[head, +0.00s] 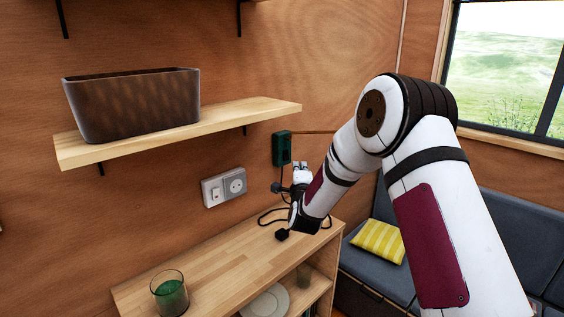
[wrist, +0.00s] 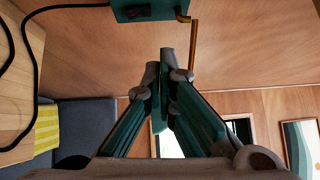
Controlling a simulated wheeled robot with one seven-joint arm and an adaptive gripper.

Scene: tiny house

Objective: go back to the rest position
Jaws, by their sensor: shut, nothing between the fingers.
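My arm reaches out over the wooden counter (head: 215,262). My gripper shows small at its end in the head view (head: 299,166), close to a green wall box (head: 282,148). In the wrist view my gripper (wrist: 166,56) has its two fingers together at the tips, with nothing between them. The green box (wrist: 150,10) and a copper-coloured pipe (wrist: 193,45) lie just beyond the fingertips there. I cannot tell whether the fingers touch the box or pipe; a small gap seems to show.
A black cable (wrist: 36,60) runs near the counter, with a black plug (head: 282,236) on it. A wall shelf (head: 230,118) holds a brown planter (head: 135,105). A green glass (head: 169,293) stands on the counter. A sofa (head: 365,258) with a yellow cushion (head: 380,241) is at right.

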